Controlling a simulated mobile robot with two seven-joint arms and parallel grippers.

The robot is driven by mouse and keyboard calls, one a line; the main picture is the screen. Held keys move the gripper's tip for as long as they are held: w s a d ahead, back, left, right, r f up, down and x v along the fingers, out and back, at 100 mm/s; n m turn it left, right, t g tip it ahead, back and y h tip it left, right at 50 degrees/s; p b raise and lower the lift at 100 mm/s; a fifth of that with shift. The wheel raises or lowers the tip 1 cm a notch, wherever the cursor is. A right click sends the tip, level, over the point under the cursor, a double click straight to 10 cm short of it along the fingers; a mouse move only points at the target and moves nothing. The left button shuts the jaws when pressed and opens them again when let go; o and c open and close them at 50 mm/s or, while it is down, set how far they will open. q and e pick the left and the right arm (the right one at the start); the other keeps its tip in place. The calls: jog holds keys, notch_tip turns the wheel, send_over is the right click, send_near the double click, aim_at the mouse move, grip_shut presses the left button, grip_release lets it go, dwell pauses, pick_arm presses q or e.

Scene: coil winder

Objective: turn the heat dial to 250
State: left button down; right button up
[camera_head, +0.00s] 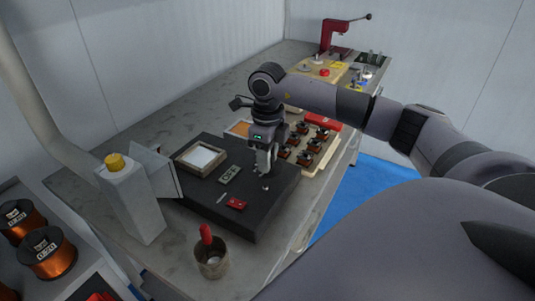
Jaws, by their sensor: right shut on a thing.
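The black box-shaped unit (245,222) stands on the grey bench, with a pale square basin (201,158), a small grey panel (230,175) and a red switch (236,204) on top. My right gripper (263,170) points down over the right part of this top. Its fingers are shut at what seems to be the heat dial, which they almost wholly hide. The dial's marks and its setting cannot be read. A small silver knob (265,187) shows just in front of the fingers. My left gripper is not in view.
A wooden tray with several dark coils (307,146) lies close to the right of my gripper. A white post with a yellow cap (115,161) stands at left. A cup with a red-handled tool (212,262) stands in front. Copper spools (47,253) are at far left.

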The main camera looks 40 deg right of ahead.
jog(key=n+b, duration=0.1)
jog(key=n, duration=1.2)
jog(key=shift+b, duration=0.35)
jog(key=n, duration=0.7)
jog(key=shift+n+b, duration=0.3)
jog(key=shift+b, duration=0.05)
jog(key=n, duration=0.5)
jog(key=o, duration=1)
jog(key=shift+o, duration=0.2)
jog(key=shift+r, duration=0.1)
